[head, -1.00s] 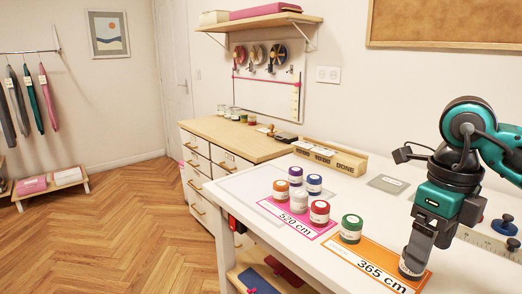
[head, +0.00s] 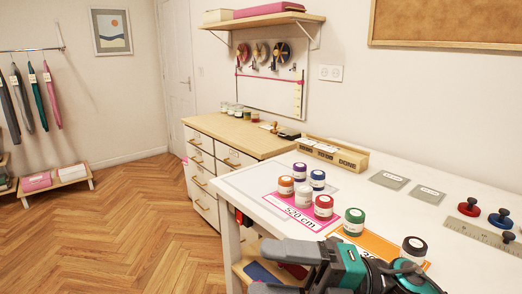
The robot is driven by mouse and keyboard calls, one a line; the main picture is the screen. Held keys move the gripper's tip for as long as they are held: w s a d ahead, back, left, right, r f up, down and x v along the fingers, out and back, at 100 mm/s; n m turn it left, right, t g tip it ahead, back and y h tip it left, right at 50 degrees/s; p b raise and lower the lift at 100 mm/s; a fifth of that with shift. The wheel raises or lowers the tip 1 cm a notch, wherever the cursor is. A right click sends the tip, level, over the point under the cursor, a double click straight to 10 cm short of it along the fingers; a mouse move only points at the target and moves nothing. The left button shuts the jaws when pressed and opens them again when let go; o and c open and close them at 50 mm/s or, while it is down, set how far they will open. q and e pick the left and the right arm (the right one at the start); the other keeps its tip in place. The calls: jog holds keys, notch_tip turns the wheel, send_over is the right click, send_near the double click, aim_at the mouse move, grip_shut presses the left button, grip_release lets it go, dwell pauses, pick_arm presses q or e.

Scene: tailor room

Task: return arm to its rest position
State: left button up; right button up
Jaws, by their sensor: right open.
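My right gripper (head: 275,269) is at the bottom of the head view, in front of the white table's near edge. Its fingers point left, are apart and hold nothing. My left gripper is not in view. A jar with a black lid (head: 414,249) stands upright at the right end of the orange 365 cm card (head: 372,246), apart from the gripper. A jar with a green lid (head: 353,222) stands at that card's left end. My right arm hides much of the card's near side.
Several jars stand on or by the pink 520 cm card (head: 290,213) on the white table (head: 436,207). A wooden box (head: 332,154) and two grey plates stand behind. Wooden floor lies open at left.

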jog(key=w+d+f+m+t+h, duration=0.3)
jog(key=d+f+m+t+h, duration=0.15)
jog(key=m+t, duration=0.6)
jog(key=w+d+f+m+t+h, duration=0.35)
jog(key=f+m+t, duration=0.35)
jog(key=m, duration=0.6)
jog(key=s+d+f+m+g+h, duration=0.2)
jog(key=s+f+m+h, duration=0.1)
jog(key=f, duration=0.3)
jog(key=s+d+f+m+g+h, duration=0.2)
jog(key=s+d+f+m+h, duration=0.1)
jog(key=f, duration=0.4)
jog(key=s+d+f+m+g+h+p, duration=0.1)
jog(key=s+d+f+m+g+h, duration=0.1)
jog(key=s+f+m+h, duration=0.2)
jog(key=s+f+m, duration=0.1)
jog(key=s+f, duration=0.2)
jog(key=shift+d+f, duration=0.25)
jog(key=shift+d, duration=0.15)
jog(key=shift+s, duration=0.1)
